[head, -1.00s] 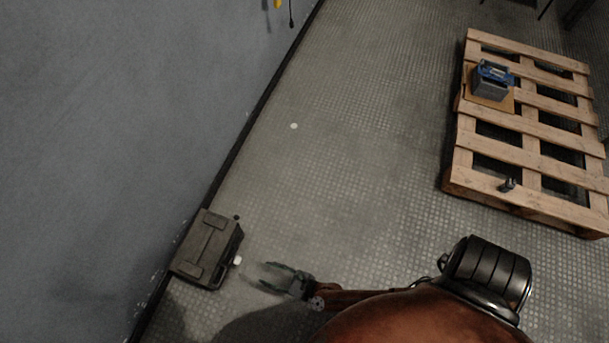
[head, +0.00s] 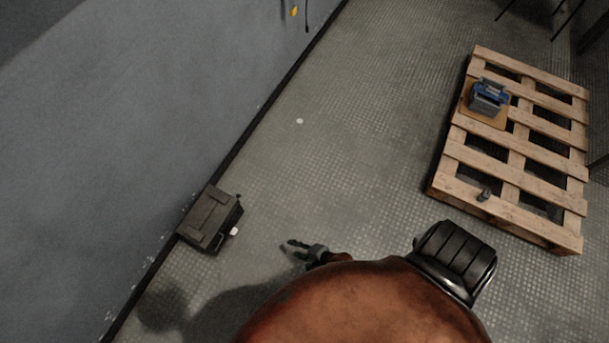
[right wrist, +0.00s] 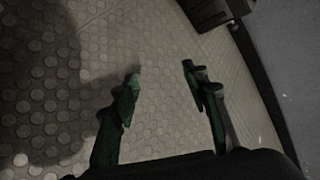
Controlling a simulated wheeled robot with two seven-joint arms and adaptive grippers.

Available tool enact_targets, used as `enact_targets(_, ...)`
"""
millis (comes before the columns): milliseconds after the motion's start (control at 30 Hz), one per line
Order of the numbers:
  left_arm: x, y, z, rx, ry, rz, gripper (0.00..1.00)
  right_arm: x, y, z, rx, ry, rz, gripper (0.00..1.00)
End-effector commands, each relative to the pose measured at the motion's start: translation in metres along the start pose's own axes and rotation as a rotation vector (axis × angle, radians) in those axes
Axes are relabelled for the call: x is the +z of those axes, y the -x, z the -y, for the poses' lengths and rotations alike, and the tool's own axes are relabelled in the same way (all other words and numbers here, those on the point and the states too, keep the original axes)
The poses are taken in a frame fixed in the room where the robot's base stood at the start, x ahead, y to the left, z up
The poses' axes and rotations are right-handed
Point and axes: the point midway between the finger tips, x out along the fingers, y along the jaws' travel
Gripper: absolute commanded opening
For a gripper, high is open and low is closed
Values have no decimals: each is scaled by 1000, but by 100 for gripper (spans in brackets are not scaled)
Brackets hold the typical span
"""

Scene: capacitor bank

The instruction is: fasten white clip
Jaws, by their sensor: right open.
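A small white clip (head: 235,231) sticks out from the right side of a dark case (head: 209,219) on the floor by the wall. My right gripper (head: 287,248) is to the right of the clip, apart from it, open and empty. In the right wrist view its two green fingers (right wrist: 161,74) are spread with bare floor between them. Part of the dark case (right wrist: 207,12) shows at the top of that view, beyond the fingers; I cannot make out the clip clearly there. My left gripper is not in view.
A grey wall (head: 150,110) runs close behind the case. A white disc (head: 299,121) lies on the floor. The floor between is clear.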

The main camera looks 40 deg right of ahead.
Motion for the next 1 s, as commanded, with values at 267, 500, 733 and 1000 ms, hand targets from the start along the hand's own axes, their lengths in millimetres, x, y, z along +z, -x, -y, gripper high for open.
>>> enact_targets(267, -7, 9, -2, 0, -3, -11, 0, -6, 12, -8, 29, 82, -10, 42)
enact_targets(500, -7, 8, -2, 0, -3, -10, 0, -6, 12, -8, 30, 82, -10, 40)
enact_targets(733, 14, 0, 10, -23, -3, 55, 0, 16, 32, -24, 121, 275, 57, 24)
enact_targets(1000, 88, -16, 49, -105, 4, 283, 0, 20, 146, -55, 449, 999, 257, 6)
